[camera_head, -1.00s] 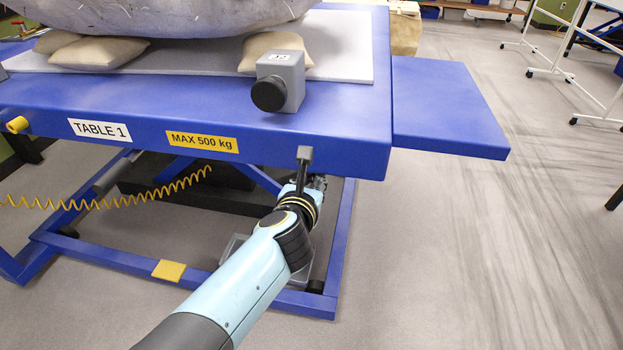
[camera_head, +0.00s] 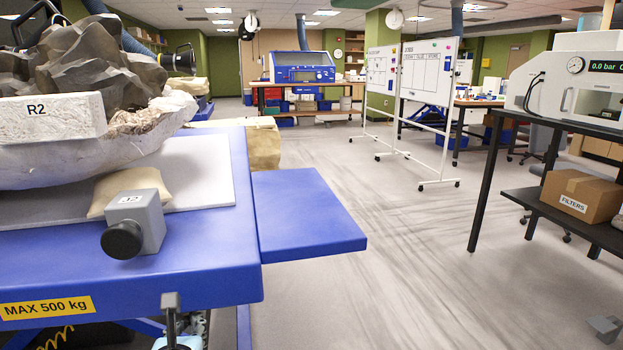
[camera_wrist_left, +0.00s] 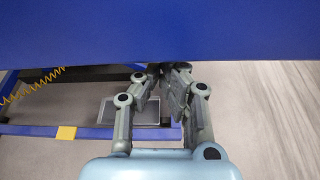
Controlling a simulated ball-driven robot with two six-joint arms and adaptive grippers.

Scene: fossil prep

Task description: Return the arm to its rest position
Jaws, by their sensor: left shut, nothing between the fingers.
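My left gripper (camera_wrist_left: 158,74) is shut and empty in the left wrist view. Its fingertips come together near the lower edge of the blue table (camera_wrist_left: 160,30), which fills the top of that view. In the head view, part of the same gripper (camera_head: 199,324) shows at the bottom, below the front edge of the blue table (camera_head: 215,285). Most of the left arm is below the picture there. I cannot tell whether the gripper touches the table.
A grey box with a black knob (camera_head: 140,222) stands near the table corner. A blue side shelf (camera_head: 305,215) juts right. A wrapped fossil block (camera_head: 60,160) rests on the table. Open floor (camera_head: 400,260) lies right, before a black stand (camera_head: 478,190). A blue lower frame (camera_wrist_left: 85,133) lies below.

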